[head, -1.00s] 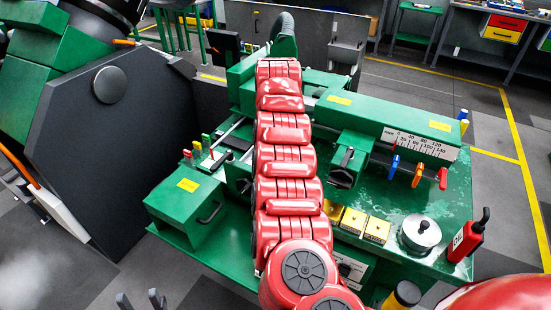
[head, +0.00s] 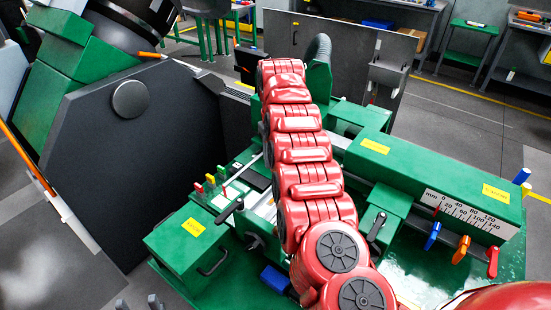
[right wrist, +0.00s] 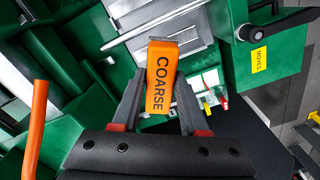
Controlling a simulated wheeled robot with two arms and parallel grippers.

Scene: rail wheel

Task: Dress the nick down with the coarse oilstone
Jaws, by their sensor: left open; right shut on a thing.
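The coarse oilstone (right wrist: 158,80) is an orange block lettered COARSE in the right wrist view. My right gripper (right wrist: 157,92) is shut on it, one dark finger on each side, and its far end sticks out over bright metal parts of the machine. In the head view my red right arm crosses the green machine (head: 400,165) and hides the right gripper and the stone. My left gripper (head: 137,302) shows only its two fingertips at the bottom edge, apart and empty. I cannot make out the nick in either view.
A large dark panel (head: 130,155) with a round disc stands left of the machine. A green box (head: 187,237) with a handle sits at the front left. Small coloured tabs (head: 210,181) stand behind it. A millimetre scale (head: 463,214) with coloured levers is at the right.

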